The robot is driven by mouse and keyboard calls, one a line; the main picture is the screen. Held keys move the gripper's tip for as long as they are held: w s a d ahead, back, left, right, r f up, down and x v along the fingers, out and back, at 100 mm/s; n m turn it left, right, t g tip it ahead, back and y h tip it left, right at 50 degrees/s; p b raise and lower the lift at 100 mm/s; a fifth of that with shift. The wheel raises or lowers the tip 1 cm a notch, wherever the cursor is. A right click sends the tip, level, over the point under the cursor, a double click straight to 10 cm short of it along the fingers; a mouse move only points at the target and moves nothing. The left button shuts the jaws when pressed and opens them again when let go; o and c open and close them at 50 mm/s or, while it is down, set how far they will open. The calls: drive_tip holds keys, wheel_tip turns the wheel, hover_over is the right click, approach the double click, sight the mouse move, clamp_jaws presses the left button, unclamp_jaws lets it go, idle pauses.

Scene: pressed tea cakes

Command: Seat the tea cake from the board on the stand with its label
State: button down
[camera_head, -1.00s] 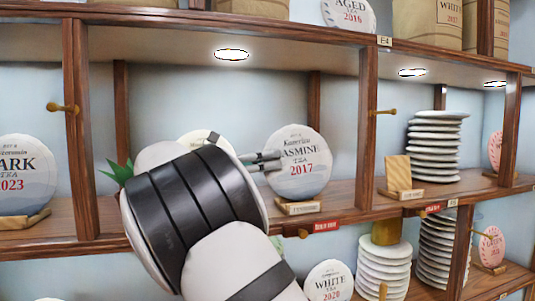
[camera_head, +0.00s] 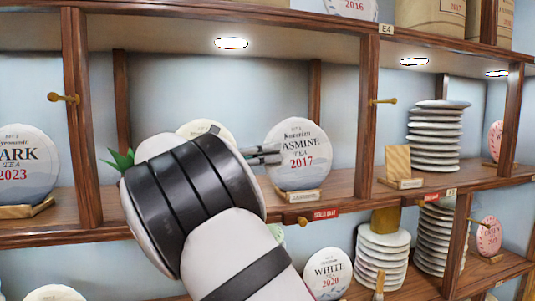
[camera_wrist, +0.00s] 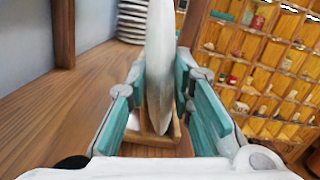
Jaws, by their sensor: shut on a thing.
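The white round tea cake (camera_head: 298,172), printed "Jasmine Tea 2017", stands upright over a small wooden stand (camera_head: 296,196) on the middle shelf. The stand has a small label on its front. My gripper (camera_head: 266,155) reaches in from the left and is shut on the cake's left side. In the wrist view, the cake (camera_wrist: 158,70) is edge-on between the teal fingers, and its lower edge is at the stand (camera_wrist: 150,132). I cannot tell whether it bears on the stand. The board is not identifiable.
Another pale cake (camera_head: 205,130) stands partly hidden behind my wrist. A wooden post (camera_head: 367,120) rises right of the stand. Beyond it are a stack of cakes (camera_head: 434,138) and an empty wooden stand (camera_head: 399,165). A dark-lettered cake (camera_head: 25,160) stands at left.

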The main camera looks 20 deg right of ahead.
drive_tip(key=shift+f, duration=0.1)
idle(0.3)
drive_tip(key=c, duration=0.7)
unclamp_jaws()
drive_tip(key=shift+a, duration=0.15)
drive_tip(key=shift+a+f, duration=0.15)
drive_tip(key=shift+a, duration=0.7)
drive_tip(key=shift+a, duration=0.15)
idle(0.4)
drive_tip(key=shift+a+f+b, duration=0.15)
drive_tip(key=shift+a+b, duration=0.25)
drive_tip(key=shift+a, duration=0.6)
